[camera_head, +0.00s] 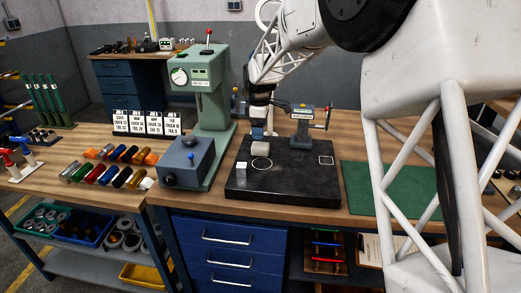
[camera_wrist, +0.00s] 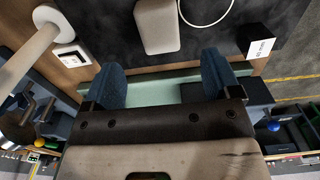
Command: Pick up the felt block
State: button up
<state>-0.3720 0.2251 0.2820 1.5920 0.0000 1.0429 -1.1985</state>
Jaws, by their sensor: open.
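The felt block (camera_head: 261,148) looks like a pale beige-grey block with rounded edges. It sits on the black plate (camera_head: 285,185) on the bench. In the wrist view the block (camera_wrist: 157,25) shows at the top, in front of the fingers and centred between their lines. My gripper (camera_head: 258,132) is just above and behind the block in the head view. In the wrist view my gripper (camera_wrist: 162,76) has its two blue fingertips wide apart with nothing between them. Whether a fingertip touches the block cannot be told.
A small white-sided labelled block (camera_head: 241,170) stands on the plate's left front; it also shows in the wrist view (camera_wrist: 262,45). A green press (camera_head: 211,90) and a blue-grey box (camera_head: 187,160) stand left. A small vise-like device (camera_head: 302,125) stands behind right. A green mat (camera_head: 375,185) lies right.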

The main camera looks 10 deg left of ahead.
aim_at(260, 145)
jog(key=shift+f, duration=1.25)
jog(key=shift+f, duration=0.1)
jog(key=shift+d+f, duration=0.1)
jog(key=shift+f, duration=2.45)
jog(key=shift+c, duration=0.2)
jog(key=c, duration=1)
jog(key=shift+c, duration=0.2)
jog(key=shift+r, duration=0.15)
